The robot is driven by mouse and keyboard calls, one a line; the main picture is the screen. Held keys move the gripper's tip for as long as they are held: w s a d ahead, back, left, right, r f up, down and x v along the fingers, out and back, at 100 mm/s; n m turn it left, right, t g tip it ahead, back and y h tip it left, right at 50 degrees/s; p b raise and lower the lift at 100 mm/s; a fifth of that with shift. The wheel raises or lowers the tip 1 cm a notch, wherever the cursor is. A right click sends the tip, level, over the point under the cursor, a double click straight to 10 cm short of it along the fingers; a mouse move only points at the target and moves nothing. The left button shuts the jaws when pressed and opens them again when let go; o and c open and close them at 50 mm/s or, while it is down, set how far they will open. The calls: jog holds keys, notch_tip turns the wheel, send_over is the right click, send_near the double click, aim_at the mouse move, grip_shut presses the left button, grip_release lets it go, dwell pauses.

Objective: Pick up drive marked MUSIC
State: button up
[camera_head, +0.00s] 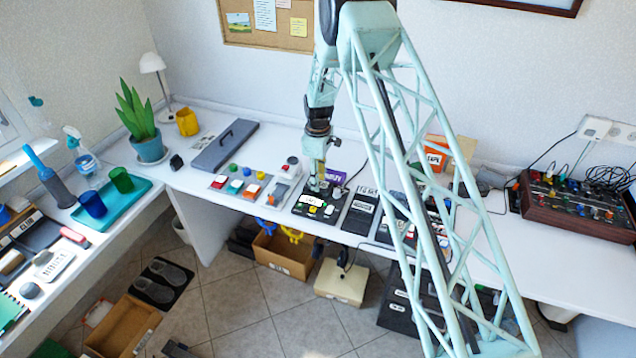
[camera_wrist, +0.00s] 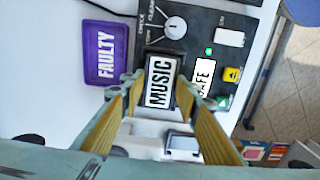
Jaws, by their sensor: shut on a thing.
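The drive marked MUSIC (camera_wrist: 159,82) is a small dark block with a white label in black capitals. In the wrist view it sits between the two yellow-padded fingertips of my gripper (camera_wrist: 160,92), which is shut on it. The drive is over or in a black panel (camera_wrist: 188,62) with a white knob; I cannot tell whether it is seated or lifted. In the head view my gripper (camera_head: 315,184) points down at the same panel (camera_head: 301,209) on the white desk. The drive cannot be made out there.
A purple FAULTY tray (camera_wrist: 105,53) lies left of the panel in the wrist view. A partly covered SAFE label (camera_wrist: 204,78), a green light and a yellow button are on the right. In the head view, button panels, a grey case (camera_head: 224,145) and a mixer (camera_head: 575,207) stand along the desk.

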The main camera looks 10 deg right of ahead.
jog(key=shift+r, duration=1.5)
jog(key=shift+s+r, duration=0.15)
jog(key=shift+s, duration=0.05)
jog(key=s+d, duration=0.1)
jog(key=s, duration=0.4)
jog(key=s+d+r, duration=0.1)
jog(key=s, duration=0.4)
jog(key=s+d, duration=0.1)
jog(key=s, duration=0.4)
jog(key=shift+s+r, duration=0.15)
jog(key=shift+r, duration=0.05)
